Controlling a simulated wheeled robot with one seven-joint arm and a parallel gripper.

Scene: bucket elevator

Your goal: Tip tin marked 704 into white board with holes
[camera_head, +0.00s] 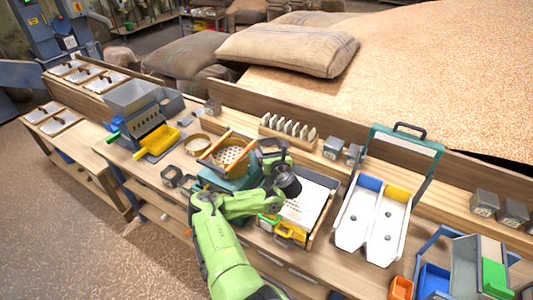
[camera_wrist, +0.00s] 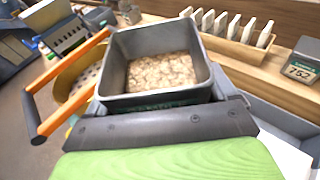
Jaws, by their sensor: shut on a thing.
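My gripper (camera_head: 274,162) is shut on a square dark grey tin (camera_wrist: 112,82), held upright above the bench. In the wrist view the tin is open at the top and holds pale brown grains. Its label is mostly hidden by my gripper (camera_wrist: 160,122), so I cannot read its number. The white board with holes (camera_head: 305,205) lies in a wood-edged frame just right of and below my gripper. My arm hides part of its left side. A white surface, perhaps this board, shows at the lower right of the wrist view.
An orange-handled sieve (camera_head: 228,154) stands left of my gripper. A rack of white slats (camera_head: 288,130) is behind it, with a tin marked 752 (camera_wrist: 299,72) to its right. A white two-channel tray (camera_head: 372,222) stands right of the board. Yellow and green trays (camera_head: 290,232) sit at its front.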

